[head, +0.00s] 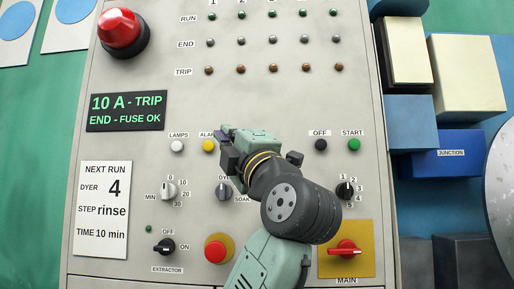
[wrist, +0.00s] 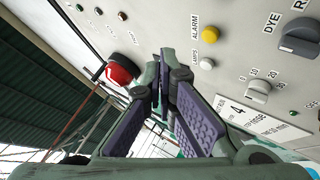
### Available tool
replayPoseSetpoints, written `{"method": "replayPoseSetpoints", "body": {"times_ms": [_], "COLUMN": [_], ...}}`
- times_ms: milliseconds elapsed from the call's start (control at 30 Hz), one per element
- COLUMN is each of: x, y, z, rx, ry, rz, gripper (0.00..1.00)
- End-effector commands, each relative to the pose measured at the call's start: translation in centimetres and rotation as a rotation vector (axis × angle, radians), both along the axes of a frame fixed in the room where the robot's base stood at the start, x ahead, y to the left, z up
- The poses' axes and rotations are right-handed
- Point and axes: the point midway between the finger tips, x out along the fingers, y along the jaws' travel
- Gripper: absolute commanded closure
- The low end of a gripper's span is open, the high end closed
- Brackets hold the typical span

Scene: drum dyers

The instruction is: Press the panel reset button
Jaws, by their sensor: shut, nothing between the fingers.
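The grey control panel (head: 150,60) faces me. No label reading RESET shows in either view; part of the button row is hidden behind my gripper and wrist. In that row I see a white LAMPS button (head: 177,146), a yellow ALARM button (head: 208,146), a black OFF button (head: 320,145) and a green START button (head: 354,145). My gripper (head: 224,136) is shut and empty, in front of the panel just right of the yellow button.
A red button on a yellow base (head: 215,251), a red MAIN switch (head: 345,248) and several black or grey knobs fill the lower panel. Blue and cream boxes (head: 465,75) stand to the right.

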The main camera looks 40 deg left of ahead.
Motion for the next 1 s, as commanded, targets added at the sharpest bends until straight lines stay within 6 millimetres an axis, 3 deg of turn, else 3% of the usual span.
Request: {"method": "replayPoseSetpoints", "body": {"times_ms": [467,1000], "x": [0.4,6.3], "y": [0.3,3.9], "z": [0.1,0.0], "rx": [-0.002,-0.007], "ry": [-0.001,-0.003], "rz": [0.001,-0.004], "gripper": [1.0,1.0]}}
